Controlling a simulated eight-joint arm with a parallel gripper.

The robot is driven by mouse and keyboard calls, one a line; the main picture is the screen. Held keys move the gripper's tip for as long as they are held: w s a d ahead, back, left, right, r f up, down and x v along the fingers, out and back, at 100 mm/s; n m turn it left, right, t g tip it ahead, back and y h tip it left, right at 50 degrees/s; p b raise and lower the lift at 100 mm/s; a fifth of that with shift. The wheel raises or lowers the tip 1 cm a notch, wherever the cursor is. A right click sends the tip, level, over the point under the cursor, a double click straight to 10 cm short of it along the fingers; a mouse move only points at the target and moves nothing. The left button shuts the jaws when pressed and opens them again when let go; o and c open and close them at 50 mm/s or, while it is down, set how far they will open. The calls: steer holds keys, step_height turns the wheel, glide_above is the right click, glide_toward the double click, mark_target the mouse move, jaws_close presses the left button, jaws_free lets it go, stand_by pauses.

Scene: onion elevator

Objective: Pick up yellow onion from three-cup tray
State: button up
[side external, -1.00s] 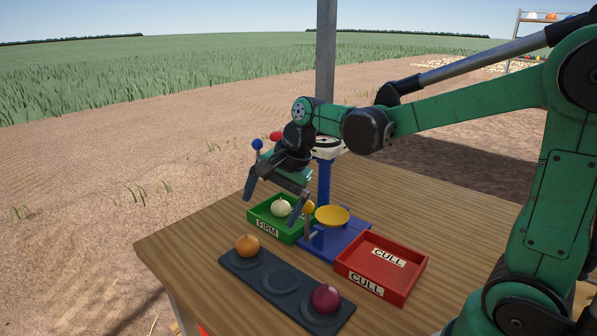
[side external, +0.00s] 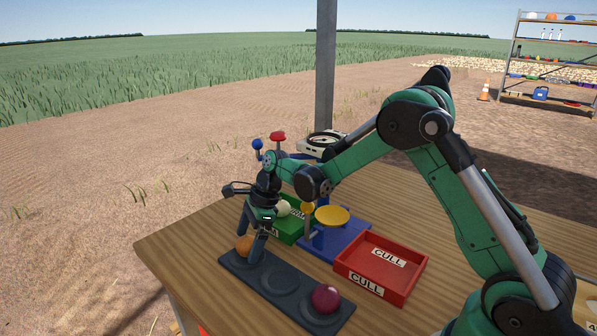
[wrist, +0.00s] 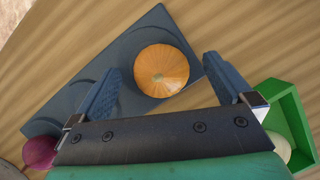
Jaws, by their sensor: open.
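The yellow onion (side external: 243,246) sits in the far-left cup of the dark three-cup tray (side external: 283,280). My gripper (side external: 248,250) is open and pointing down over that end of the tray. In the wrist view the onion (wrist: 162,70) shows between the two blue-grey fingers, slightly nearer the left one, with gaps visible on both sides. The fingers partly hide the onion in the side view. I cannot tell the exact fingertip height relative to the onion.
A red onion (side external: 326,298) sits in the near-right cup; the middle cup is empty. Behind are the green FIRM box (side external: 289,233) with a white onion (side external: 283,208), a blue stand with a yellow dish (side external: 332,215), and the empty red CULL box (side external: 420,268).

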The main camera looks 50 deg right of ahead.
steer(key=c, duration=1.4)
steer(key=shift+o, duration=0.2)
steer(key=shift+r, duration=0.1)
